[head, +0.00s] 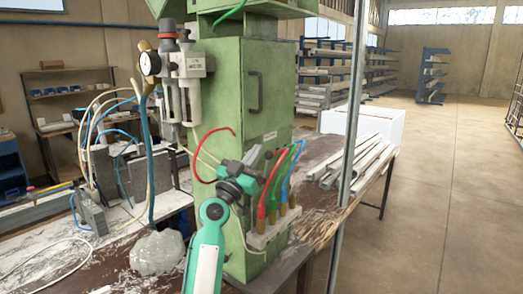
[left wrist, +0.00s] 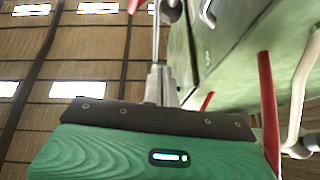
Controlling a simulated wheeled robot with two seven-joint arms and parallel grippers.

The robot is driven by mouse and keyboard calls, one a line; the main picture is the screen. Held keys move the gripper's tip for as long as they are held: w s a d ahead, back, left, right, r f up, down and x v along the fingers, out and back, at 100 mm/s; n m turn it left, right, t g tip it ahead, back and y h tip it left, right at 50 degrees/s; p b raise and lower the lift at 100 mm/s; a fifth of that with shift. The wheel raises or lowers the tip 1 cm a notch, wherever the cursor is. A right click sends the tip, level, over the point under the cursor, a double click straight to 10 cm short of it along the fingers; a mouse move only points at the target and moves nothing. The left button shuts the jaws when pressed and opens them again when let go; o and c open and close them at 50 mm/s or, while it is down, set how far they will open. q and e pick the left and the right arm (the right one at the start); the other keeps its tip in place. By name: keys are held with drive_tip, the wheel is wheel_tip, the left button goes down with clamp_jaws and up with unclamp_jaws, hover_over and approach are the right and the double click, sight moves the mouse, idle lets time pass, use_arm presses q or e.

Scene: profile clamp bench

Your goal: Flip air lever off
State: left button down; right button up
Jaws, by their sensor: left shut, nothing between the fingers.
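The green machine cabinet (head: 225,90) stands on the bench. On its left side is an air unit (head: 182,68) with a round gauge (head: 150,63) and a yellowish fitting (head: 142,47). I cannot single out the air lever for certain. My left gripper (head: 253,156) is in front of the cabinet's lower part, close to red, green and blue hoses (head: 280,180). In the left wrist view the gripper (left wrist: 159,78) has its grey fingers shut and empty, pointing up along the green cabinet (left wrist: 225,50). My right gripper is not in view.
A looped red hose (head: 203,150) hangs left of my gripper. In the left wrist view a red hose (left wrist: 268,105) and pale pipe (left wrist: 301,85) are close on the right.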

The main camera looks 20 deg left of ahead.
sight(266, 168)
use_arm(q)
drive_tip(key=shift+w+d+f, duration=0.2)
drive_tip(key=shift+w+f, duration=0.4)
drive_tip(key=shift+w, duration=0.3)
drive_tip(key=shift+w+d+f, duration=0.15)
drive_tip(key=shift+w+f, duration=0.4)
drive_tip(key=shift+w, duration=0.35)
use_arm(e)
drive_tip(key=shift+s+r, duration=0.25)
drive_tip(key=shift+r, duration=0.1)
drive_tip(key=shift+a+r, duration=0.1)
